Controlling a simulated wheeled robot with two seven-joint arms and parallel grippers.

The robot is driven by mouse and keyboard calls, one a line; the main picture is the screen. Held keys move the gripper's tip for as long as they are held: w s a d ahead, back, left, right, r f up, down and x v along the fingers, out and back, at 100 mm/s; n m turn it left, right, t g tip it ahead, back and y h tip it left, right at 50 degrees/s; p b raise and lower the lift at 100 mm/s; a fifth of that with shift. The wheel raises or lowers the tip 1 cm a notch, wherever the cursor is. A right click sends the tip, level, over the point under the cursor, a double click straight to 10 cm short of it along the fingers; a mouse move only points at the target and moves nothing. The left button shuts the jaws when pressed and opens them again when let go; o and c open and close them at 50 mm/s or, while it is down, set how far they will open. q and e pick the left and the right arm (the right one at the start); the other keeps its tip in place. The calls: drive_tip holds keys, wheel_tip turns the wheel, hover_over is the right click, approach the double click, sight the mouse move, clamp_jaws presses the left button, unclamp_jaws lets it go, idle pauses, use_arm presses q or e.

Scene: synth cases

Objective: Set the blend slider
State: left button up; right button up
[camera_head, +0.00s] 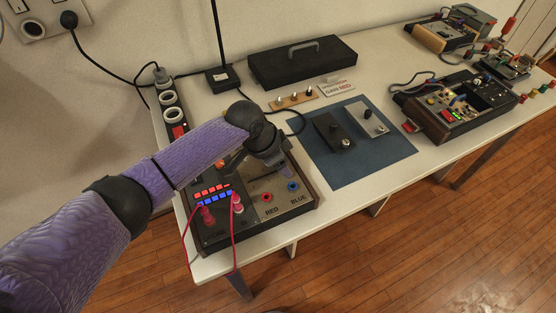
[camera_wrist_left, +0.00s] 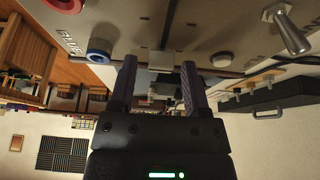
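The control box (camera_head: 225,225) with red and blue light bars and jacks labelled RED and BLUE stands at the near left end of the table. My left gripper (camera_head: 284,172) reaches down over its far right part and covers the slider area in the head view. In the left wrist view, the two dark fingers of my left gripper (camera_wrist_left: 158,68) are spread apart close to the panel. A small pale block (camera_wrist_left: 161,60), perhaps the slider knob, shows between the fingertips below a dark slot; I cannot tell if they touch it. My right gripper is not in view.
Beside the gripper in the wrist view are a blue jack (camera_wrist_left: 100,50) and a metal toggle switch (camera_wrist_left: 287,28). Two red cables plug into the box front. A blue mat (camera_head: 350,165) with two small boxes lies to the right; a black case (camera_head: 302,65) stands behind.

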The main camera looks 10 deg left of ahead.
use_arm(q)
drive_tip(key=shift+r, duration=0.1)
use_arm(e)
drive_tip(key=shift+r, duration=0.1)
use_arm(q)
drive_tip(key=p+v, duration=0.5)
drive_tip(key=v, duration=0.4)
drive_tip(key=shift+a+r, duration=0.2)
drive_tip(key=shift+r, duration=0.15)
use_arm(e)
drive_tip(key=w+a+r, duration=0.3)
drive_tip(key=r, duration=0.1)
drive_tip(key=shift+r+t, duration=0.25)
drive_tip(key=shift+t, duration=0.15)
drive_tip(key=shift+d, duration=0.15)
use_arm(q)
drive_tip(key=shift+s, duration=0.1)
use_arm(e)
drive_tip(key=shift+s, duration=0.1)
